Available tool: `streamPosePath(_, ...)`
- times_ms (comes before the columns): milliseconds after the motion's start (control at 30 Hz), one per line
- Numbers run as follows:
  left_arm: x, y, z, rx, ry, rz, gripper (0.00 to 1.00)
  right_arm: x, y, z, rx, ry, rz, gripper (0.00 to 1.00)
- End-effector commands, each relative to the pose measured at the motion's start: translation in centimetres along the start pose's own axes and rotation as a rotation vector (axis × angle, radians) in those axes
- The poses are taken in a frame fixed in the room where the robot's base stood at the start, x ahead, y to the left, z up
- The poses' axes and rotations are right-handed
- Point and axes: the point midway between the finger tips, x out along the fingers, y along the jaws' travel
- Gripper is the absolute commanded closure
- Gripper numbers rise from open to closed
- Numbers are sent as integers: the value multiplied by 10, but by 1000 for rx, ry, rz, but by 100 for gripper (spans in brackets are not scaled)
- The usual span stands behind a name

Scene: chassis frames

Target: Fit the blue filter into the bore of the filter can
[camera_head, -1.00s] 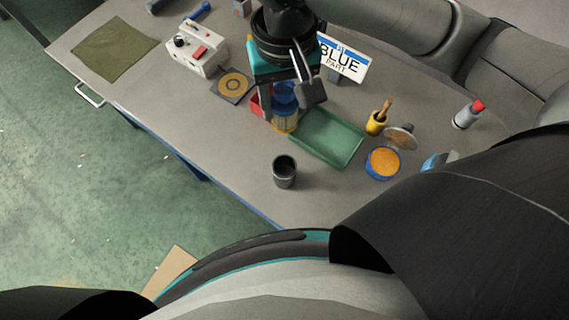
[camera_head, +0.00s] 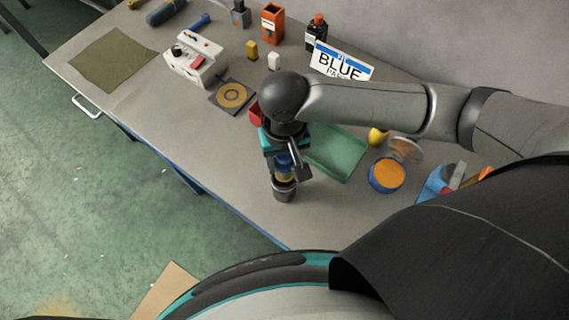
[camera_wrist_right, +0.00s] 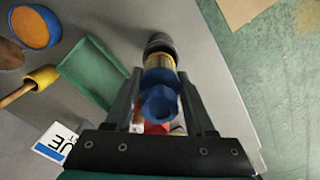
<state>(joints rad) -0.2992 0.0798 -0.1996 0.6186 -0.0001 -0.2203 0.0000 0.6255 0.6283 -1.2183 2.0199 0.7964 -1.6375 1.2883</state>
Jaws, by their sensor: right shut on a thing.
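My right gripper (camera_head: 288,168) is shut on the blue filter (camera_head: 285,160), which has blue ends and a yellow middle. In the right wrist view the filter (camera_wrist_right: 158,104) is between the two fingers, with its blue end facing the camera. The dark grey filter can (camera_head: 284,193) stands upright near the table's front edge, directly below the filter. In the right wrist view the can (camera_wrist_right: 159,42) appears just past the filter's far end. The filter's lower end is at the can's mouth; I cannot tell whether it is inside the bore. My left gripper is not in view.
A green tray (camera_head: 337,153) lies just right of the gripper, with a blue tub of orange material (camera_head: 387,175) beyond. A red bin (camera_head: 256,112) is partly hidden behind my arm. A "BLUE PART" sign (camera_head: 341,61) stands behind. The table left of the can is clear.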

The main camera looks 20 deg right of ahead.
Motion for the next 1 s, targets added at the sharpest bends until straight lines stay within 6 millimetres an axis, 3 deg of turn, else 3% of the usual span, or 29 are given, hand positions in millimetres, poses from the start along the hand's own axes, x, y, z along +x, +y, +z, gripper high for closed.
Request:
streamPosePath(133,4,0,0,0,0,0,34,19,0,0,-1,-1,0,100)
streamPosePath(933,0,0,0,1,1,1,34,32,0,0,-1,1,-1,100)
streamPosePath(967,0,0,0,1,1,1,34,32,0,0,-1,1,-1,42)
streamPosePath(1000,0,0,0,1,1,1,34,32,0,0,-1,1,-1,38)
